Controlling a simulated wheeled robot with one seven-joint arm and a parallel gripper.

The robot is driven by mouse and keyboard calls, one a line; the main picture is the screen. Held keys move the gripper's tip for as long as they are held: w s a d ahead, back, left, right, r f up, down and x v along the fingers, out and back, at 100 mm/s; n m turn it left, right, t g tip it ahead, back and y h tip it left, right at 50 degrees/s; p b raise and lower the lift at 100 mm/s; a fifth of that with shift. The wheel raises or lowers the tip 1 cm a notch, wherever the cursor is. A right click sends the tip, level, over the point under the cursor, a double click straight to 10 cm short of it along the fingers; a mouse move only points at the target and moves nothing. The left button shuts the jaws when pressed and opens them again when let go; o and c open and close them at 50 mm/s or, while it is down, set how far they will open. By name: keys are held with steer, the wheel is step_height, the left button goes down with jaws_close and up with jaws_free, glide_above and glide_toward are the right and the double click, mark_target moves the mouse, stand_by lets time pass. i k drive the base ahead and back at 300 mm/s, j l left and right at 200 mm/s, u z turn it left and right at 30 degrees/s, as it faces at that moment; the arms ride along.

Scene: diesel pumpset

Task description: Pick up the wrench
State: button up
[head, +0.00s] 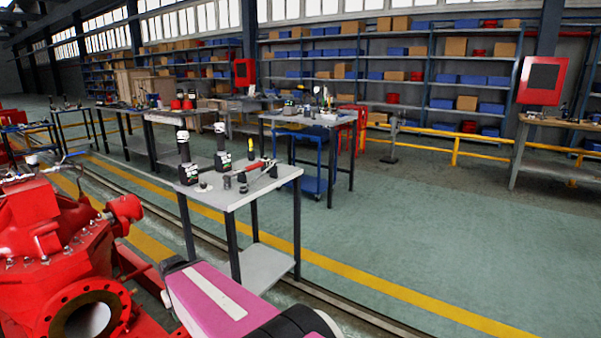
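A small table (203,196) with a light top and dark legs stands in the middle of the head view. A long tool with a red part and a dark grey part (248,167) lies across its right half; it looks like the wrench, but it is too small to be sure. Small dark sockets or fittings (243,187) lie in front of it, and a yellow and black screwdriver-like tool (251,148) is behind it. A pink and black link of my arm shows at the bottom, well in front of the table. My gripper is not in view.
Two black bottles with white tops (222,160) stand on the table's left and back part. A red pump (60,240) fills the lower left. More workbenches and a blue trolley (315,185) stand behind. Green floor (430,240) to the right is clear.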

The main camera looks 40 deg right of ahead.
mark_target(275, 160)
steer(key=z, duration=1.15)
steer(key=k+j+u, duration=0.15)
steer(key=u, duration=0.3)
steer(key=j+u, duration=0.45)
steer(key=k+j+u, duration=0.15)
steer(key=j, duration=0.6)
steer(key=j+u, duration=0.1)
steer(key=j, duration=0.65)
steer(key=z, duration=1.65)
steer(key=i+l+z, duration=0.1)
steer(key=i+z, duration=0.2)
steer(key=i, duration=0.3)
steer(key=i+j+z, duration=0.1)
steer(key=i+z, duration=0.2)
steer(key=i, duration=0.25)
steer(key=i+j+z, duration=0.2)
steer(key=i+z, duration=0.15)
steer(key=i, duration=0.25)
